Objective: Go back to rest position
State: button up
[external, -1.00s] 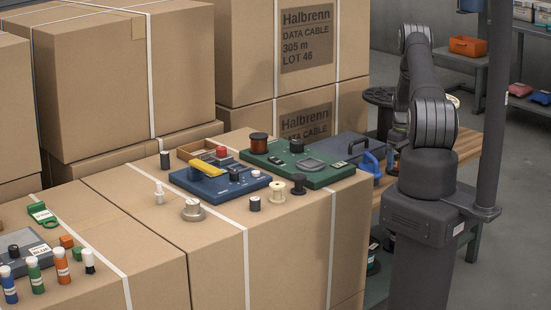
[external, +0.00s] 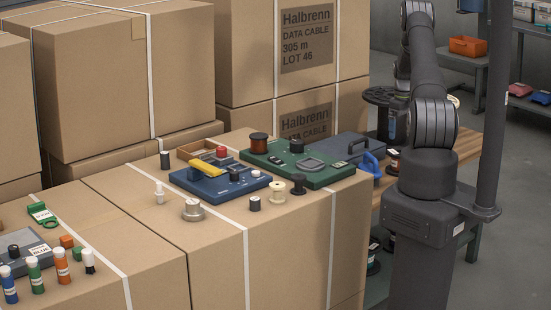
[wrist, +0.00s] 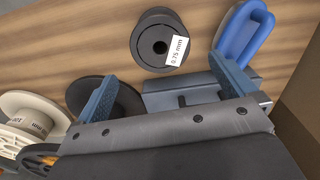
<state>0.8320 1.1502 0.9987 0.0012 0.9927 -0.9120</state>
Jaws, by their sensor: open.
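My gripper (wrist: 162,70) shows in the wrist view as two blue fingers spread wide apart with nothing between them. Past the fingertips, on a wooden surface, is a black spool (wrist: 152,22) with a white "0.75 mm" label. A dark flanged spool (wrist: 75,92) lies partly behind the left finger. In the external view my arm reaches up and away from the camera, and its own links hide the gripper.
A blue handle-shaped thing (wrist: 243,38) is near the right finger. White spools (wrist: 38,112) are at the left. In the external view, a wooden bench (external: 463,148) bears a large black reel (external: 384,96). Cartons (external: 140,240) in front carry spools, a blue device and a green board (external: 320,178).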

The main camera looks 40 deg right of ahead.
aim_at(400, 148)
jog(key=shift+f, duration=0.1)
jog(key=shift+f, duration=4.15)
jog(key=shift+f, duration=0.1)
jog(key=shift+f, duration=1.65)
notch_tip(400, 148, up, 4)
jog(key=shift+f, duration=0.1)
jog(key=s+d+r, duration=0.3)
jog(key=s+r, duration=0.6)
jog(key=s, duration=0.2)
notch_tip(400, 148, up, 21)
jog(key=w+a+n, duration=0.1)
jog(key=w+a, duration=0.3)
jog(key=w, duration=0.1)
jog(key=shift+a, duration=0.15)
